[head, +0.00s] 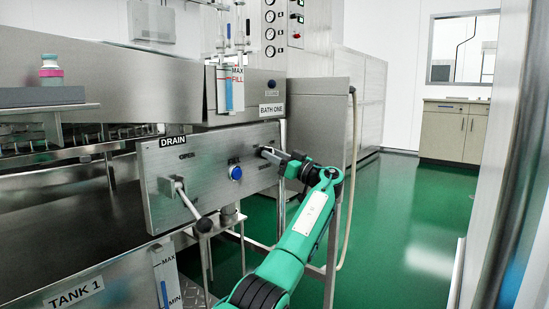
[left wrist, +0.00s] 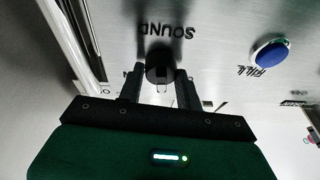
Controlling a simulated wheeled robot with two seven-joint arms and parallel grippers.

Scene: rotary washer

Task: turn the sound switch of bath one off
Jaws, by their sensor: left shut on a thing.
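The control panel of bath one (head: 212,165) is a steel plate under the BATH ONE label (head: 271,109). My left gripper (head: 270,153) is at its upper right part. In the left wrist view, the sound switch (left wrist: 160,65) is a dark round knob beside the upside-down word SOUND. The left gripper (left wrist: 160,84) has a finger on each side of the knob and is shut on it. In the head view, the gripper hides most of the switch. The small marks around the knob are too unclear to read. My right gripper is not in view.
A blue FILL button (head: 235,172) sits left of the gripper; it also shows in the left wrist view (left wrist: 270,52). A DRAIN lever (head: 188,203) sticks out at the panel's left. A hose (head: 351,185) hangs at the right. The green floor (head: 405,225) beyond is clear.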

